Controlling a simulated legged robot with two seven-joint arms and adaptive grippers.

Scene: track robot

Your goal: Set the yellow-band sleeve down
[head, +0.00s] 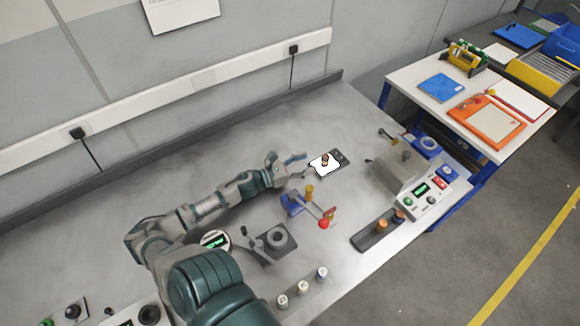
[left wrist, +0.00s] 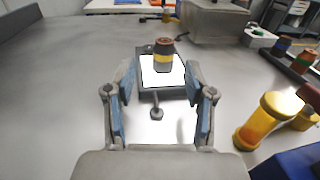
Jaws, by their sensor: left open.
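The yellow-band sleeve (left wrist: 163,56), brown with a yellow band, stands upright on the white top of a small dark-based plate (left wrist: 150,95). In the head view the sleeve (head: 324,160) is small on the white plate (head: 341,157) near the middle of the bench. My left gripper (head: 299,166) is open just to the left of the plate. In the left wrist view its fingers (left wrist: 162,92) are spread wide with nothing between them at the tips, and the sleeve stands beyond them, apart from both. My right gripper is not in view.
A blue fixture with a yellow post and red ball lever (head: 297,203) stands near my left gripper, on the right in the wrist view. A dark tray with two sleeves (head: 369,238) and a grey machine (head: 398,167) stand right. Bare bench (head: 240,145) lies behind my forearm.

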